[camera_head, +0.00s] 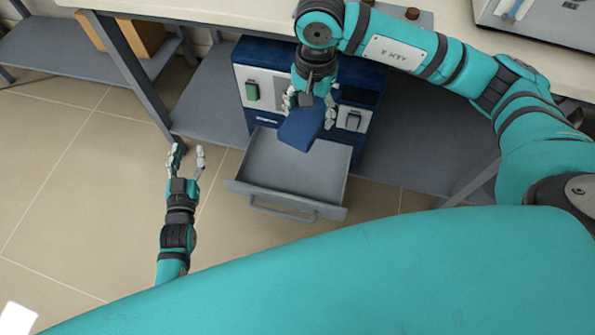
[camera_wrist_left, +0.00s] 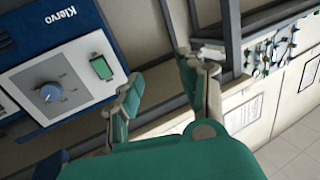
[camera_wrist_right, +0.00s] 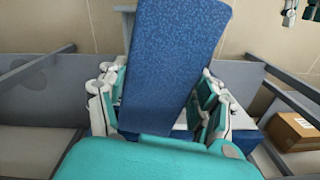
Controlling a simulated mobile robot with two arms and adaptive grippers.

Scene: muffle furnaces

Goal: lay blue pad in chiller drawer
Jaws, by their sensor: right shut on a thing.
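The blue pad (camera_head: 301,127) is in my right gripper (camera_head: 310,103), which is shut on it. The pad hangs over the back part of the open grey chiller drawer (camera_head: 272,190), apart from its floor as far as I can tell. In the right wrist view the pad (camera_wrist_right: 178,60) stands out tilted between the fingers (camera_wrist_right: 160,105). The blue and white chiller (camera_head: 262,93) stands on the lower shelf, its drawer pulled out and empty. My left gripper (camera_head: 187,160) is open and empty, left of the drawer. The left wrist view shows the chiller's front panel (camera_wrist_left: 62,85).
The white worktop (camera_head: 230,12) lies above the chiller, with grey table legs (camera_head: 130,70) to the left. A cardboard box (camera_head: 138,38) sits on the far left shelf. The tiled floor (camera_head: 60,190) left of the drawer is free.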

